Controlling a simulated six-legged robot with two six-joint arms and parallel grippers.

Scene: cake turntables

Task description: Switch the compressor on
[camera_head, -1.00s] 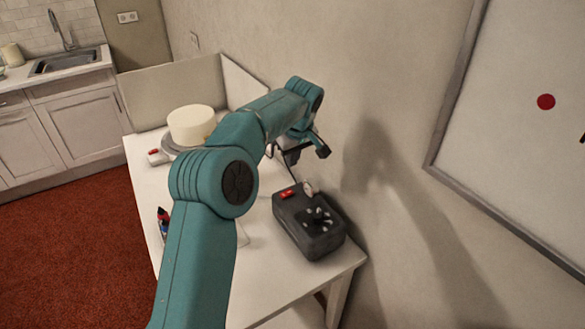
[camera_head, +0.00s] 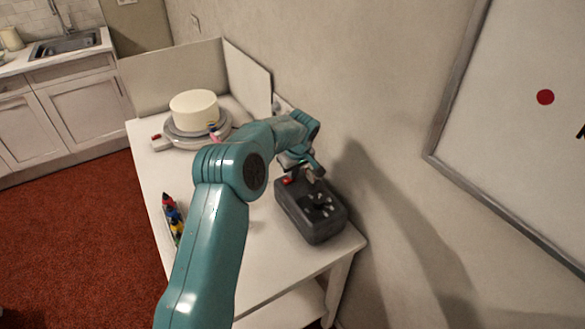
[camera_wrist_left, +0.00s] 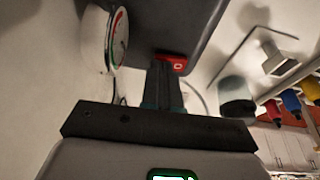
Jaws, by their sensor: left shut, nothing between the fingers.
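The compressor (camera_head: 322,229) is a dark grey box at the right end of the white table, against the wall. Its red switch (camera_head: 288,181) is at the far end of its top. In the left wrist view the red switch (camera_wrist_left: 180,65) shows a pale round mark, and a white dial gauge (camera_wrist_left: 117,38) sits beside it. My left gripper (camera_head: 304,170) is shut and empty, low over that end of the compressor. In the wrist view its fingertips (camera_wrist_left: 162,72) are right next to the switch; I cannot tell whether they touch. My right gripper is not in view.
A white cake (camera_head: 194,110) stands on a turntable (camera_head: 184,135) at the back of the table (camera_head: 262,270). Several coloured bottles (camera_head: 172,213) stand in a row near the left edge. The wall (camera_head: 400,150) is close on the right.

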